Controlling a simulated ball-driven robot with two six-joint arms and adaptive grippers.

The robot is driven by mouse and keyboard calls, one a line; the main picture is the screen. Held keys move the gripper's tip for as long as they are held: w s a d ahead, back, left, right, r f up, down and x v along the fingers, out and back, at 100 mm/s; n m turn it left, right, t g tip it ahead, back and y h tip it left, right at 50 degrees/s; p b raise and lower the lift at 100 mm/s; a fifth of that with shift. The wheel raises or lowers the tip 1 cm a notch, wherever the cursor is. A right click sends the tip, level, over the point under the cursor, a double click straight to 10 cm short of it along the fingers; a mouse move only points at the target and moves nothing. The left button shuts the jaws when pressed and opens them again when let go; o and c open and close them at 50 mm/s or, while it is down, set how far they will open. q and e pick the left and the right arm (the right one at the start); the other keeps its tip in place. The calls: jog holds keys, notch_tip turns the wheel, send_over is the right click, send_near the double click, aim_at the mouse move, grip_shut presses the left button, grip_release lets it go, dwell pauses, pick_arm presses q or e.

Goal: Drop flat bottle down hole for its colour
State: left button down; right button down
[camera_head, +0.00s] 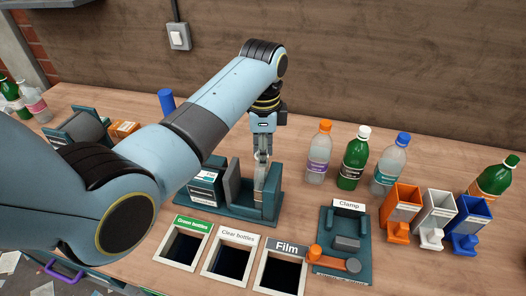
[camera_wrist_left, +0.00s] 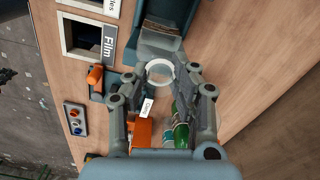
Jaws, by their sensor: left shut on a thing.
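My left gripper (camera_head: 262,152) points down over the teal press (camera_head: 268,207) and is shut on a clear, pale flat bottle (camera_head: 260,174). The bottle is upright and thin, at the right part of the press, partly hidden by the fingers. In the left wrist view its round clear rim (camera_wrist_left: 160,72) shows between the fingertips (camera_wrist_left: 162,84). Three square dark holes lie in front: green bottles (camera_head: 190,222), Clear bottles (camera_head: 237,238) and Film (camera_head: 286,246). My right gripper is not in view.
A teal clamp fixture (camera_head: 328,222) with an orange handle stands right of the holes. Three capped bottles (camera_head: 355,160) stand behind it. Orange, white and blue bins (camera_head: 436,211) stand at the right, near a tilted green bottle (camera_head: 496,177). More bottles (camera_head: 34,103) are far left.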

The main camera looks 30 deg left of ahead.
pick_arm(q)
jog(key=shift+r, duration=4.35)
jog(key=shift+w+r, duration=0.1)
jog(key=shift+w, duration=0.05)
